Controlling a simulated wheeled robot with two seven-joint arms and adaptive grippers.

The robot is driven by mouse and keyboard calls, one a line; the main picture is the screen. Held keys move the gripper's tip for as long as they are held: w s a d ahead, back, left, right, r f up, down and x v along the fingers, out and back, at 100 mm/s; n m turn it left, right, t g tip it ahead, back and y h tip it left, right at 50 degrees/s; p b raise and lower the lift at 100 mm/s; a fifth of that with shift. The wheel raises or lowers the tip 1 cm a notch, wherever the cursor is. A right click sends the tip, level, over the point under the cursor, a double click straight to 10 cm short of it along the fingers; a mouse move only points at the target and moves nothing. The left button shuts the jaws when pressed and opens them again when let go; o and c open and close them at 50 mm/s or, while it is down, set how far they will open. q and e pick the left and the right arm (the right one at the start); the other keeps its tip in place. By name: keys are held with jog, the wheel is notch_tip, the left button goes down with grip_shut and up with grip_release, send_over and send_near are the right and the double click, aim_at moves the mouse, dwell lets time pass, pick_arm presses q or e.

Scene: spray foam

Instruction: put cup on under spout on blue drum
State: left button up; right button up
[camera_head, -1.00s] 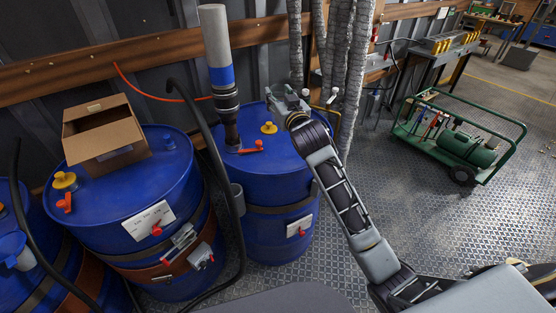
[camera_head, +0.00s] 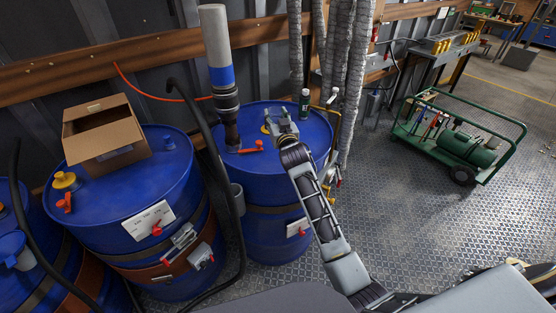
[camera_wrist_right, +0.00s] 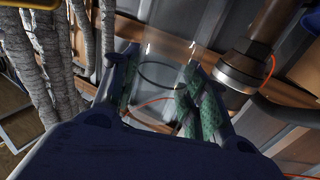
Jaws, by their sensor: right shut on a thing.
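My right gripper (camera_head: 281,116) is over the top of the middle blue drum (camera_head: 268,215). In the right wrist view, my right gripper (camera_wrist_right: 165,85) is shut on a clear cup (camera_wrist_right: 160,72), with its green-patterned fingers on either side. The cup is see-through and hard to make out in the head view. A dark pump pipe (camera_head: 232,133) with a grey and blue upper part stands on the drum, left of the gripper. An orange-red tap or handle (camera_head: 252,147) lies beside it. I cannot tell which part is the spout. My left gripper is not in view.
A small dark bottle (camera_head: 305,103) stands at the drum's far right. Grey wrapped hoses (camera_head: 350,80) hang behind it. An open cardboard box (camera_head: 104,135) sits on the left drum. A black hose (camera_head: 216,150) runs between the drums. A green cart (camera_head: 462,140) stands right, beyond free floor.

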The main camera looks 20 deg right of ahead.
jog(key=shift+d+f+h, duration=0.15)
jog(key=shift+d+f, duration=0.05)
jog(key=shift+f, duration=0.3)
jog(key=shift+d+f+h, duration=0.15)
jog(key=shift+d+f, duration=0.05)
jog(key=shift+f, duration=0.25)
jog(key=shift+f, duration=0.1)
jog(key=shift+f, duration=2.4)
notch_tip(320, 180, down, 5)
jog(key=shift+r, duration=0.2)
jog(key=shift+f+b, duration=0.2)
jog(key=shift+b, duration=0.1)
